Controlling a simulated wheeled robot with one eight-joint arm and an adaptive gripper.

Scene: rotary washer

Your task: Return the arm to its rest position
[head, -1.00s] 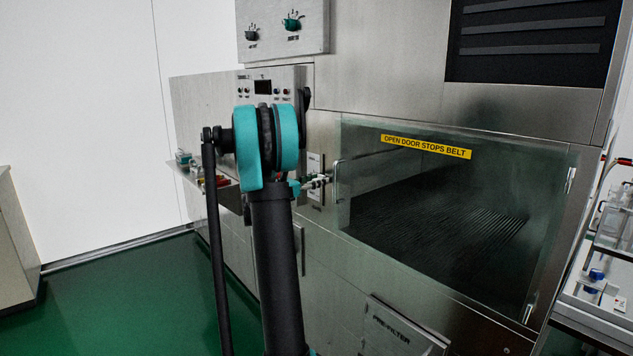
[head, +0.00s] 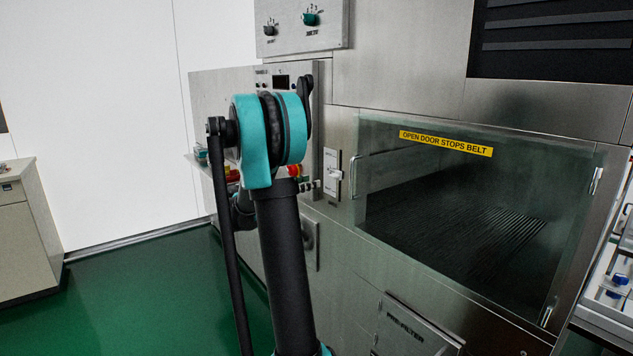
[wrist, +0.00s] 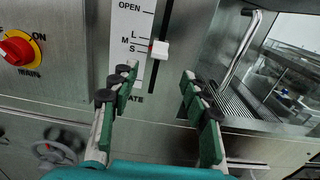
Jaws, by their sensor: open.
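My gripper (wrist: 158,93) is open and empty in the wrist view, its two green-padded fingers apart. It faces a slide lever with a white knob (wrist: 159,50) on a vertical slot, which stands between the fingers in the picture. The knob is near the M and S marks of the scale plate (wrist: 131,45). I cannot tell the gap between fingertips and panel. In the head view my black and teal arm rises in front of the washer and hides the gripper. The lever plate (head: 332,175) shows there to the right of my arm.
The washer's glass door (head: 470,215) with a bar handle (head: 354,178) is closed, right of my arm. A red and yellow mains knob (wrist: 18,48) is at left in the wrist view. A cabinet (head: 30,235) stands far left. Green floor (head: 150,290) between is clear. A rack (head: 615,290) stands right.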

